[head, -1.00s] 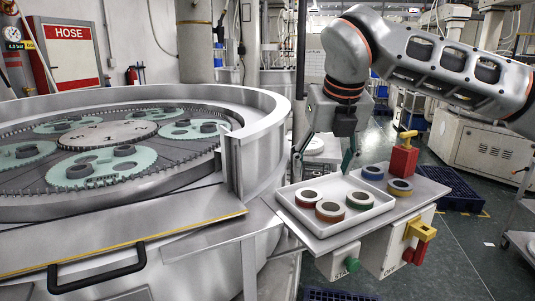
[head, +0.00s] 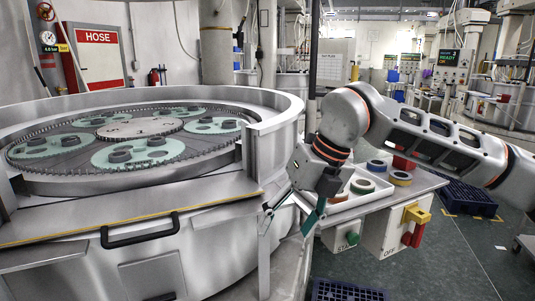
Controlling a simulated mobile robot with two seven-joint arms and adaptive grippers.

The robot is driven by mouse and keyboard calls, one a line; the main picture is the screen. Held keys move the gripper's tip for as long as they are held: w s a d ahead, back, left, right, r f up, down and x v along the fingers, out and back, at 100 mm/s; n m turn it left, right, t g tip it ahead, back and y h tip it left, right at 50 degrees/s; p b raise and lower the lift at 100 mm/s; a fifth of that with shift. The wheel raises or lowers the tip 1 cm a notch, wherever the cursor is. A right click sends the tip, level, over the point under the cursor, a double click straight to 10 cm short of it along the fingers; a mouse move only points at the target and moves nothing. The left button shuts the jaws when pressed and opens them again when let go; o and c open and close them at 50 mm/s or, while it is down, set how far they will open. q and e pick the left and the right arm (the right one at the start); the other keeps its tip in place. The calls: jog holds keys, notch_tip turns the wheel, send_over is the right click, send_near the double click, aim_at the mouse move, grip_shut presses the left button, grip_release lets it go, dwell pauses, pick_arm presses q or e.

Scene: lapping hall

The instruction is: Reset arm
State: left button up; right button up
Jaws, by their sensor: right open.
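My right gripper (head: 289,218) hangs in front of the lapping machine's outer wall, left of the small side shelf. Its two teal-tipped fingers are spread apart with nothing between them. My right arm reaches in from the right over the shelf and hides part of the white tray (head: 345,204). My left gripper is not in view.
The round lapping machine (head: 262,122) with green carriers fills the left. A dark blue crate (head: 345,291) stands below.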

jog(key=s+a+f+g+y, duration=0.2)
jog(key=s+a+g+y, duration=0.4)
jog(key=s+a+y, duration=0.9)
jog(key=w+d+f+m+t+y, duration=0.25)
jog(key=w+d+m+t, duration=0.25)
jog(key=w+m+t, duration=0.75)
jog(key=d+f+m+t+h, duration=1)
jog(key=d+f+m+h, duration=0.1)
jog(key=f+m, duration=0.5)
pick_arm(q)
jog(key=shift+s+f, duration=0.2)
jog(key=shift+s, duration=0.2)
pick_arm(e)
jog(key=s+d+f+m+g+h, duration=0.2)
jog(key=s+d+f, duration=0.3)
jog(key=f, duration=0.4)
jog(key=s+d+f+m+g+h, duration=0.2)
jog(key=s+d+f+h, duration=0.1)
jog(key=s+d+f, duration=0.2)
jog(key=s+d+f+m+g+h, duration=0.3)
jog(key=s+d+f, duration=0.2)
jog(key=s+f, duration=0.3)
notch_tip(320, 180, down, 5)
jog(key=shift+s+r, duration=0.1)
jog(key=shift+s, duration=0.1)
